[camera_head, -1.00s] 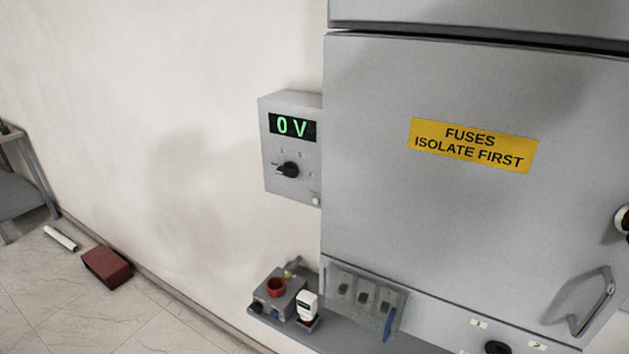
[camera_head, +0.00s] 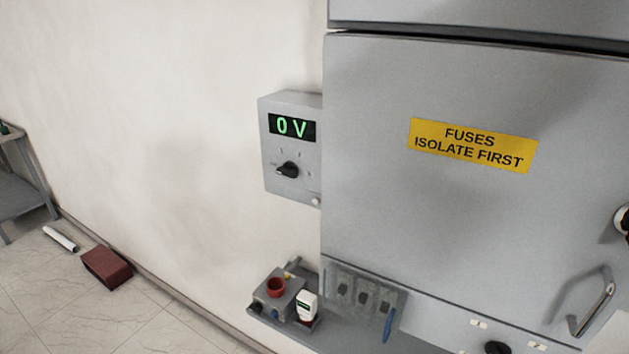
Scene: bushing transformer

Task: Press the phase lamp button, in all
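A grey meter box (camera_head: 292,148) is fixed to the wall at the left edge of the large cabinet. Its display (camera_head: 292,127) reads "0 V" in green. Below the display is a black selector knob (camera_head: 288,170) with small marks around it. A small pale round button (camera_head: 316,202) sits at the box's lower right corner; I cannot read a label on it. I cannot tell for sure which part is the phase lamp button. Neither of my grippers shows in the head view.
A grey cabinet door (camera_head: 430,230) with a yellow sign (camera_head: 472,145) fills the right. A shelf below holds a grey box with a red cup-like part (camera_head: 275,287), a white device (camera_head: 307,305) and a blue-handled tool (camera_head: 388,325). A dark red block (camera_head: 107,267) lies on the floor.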

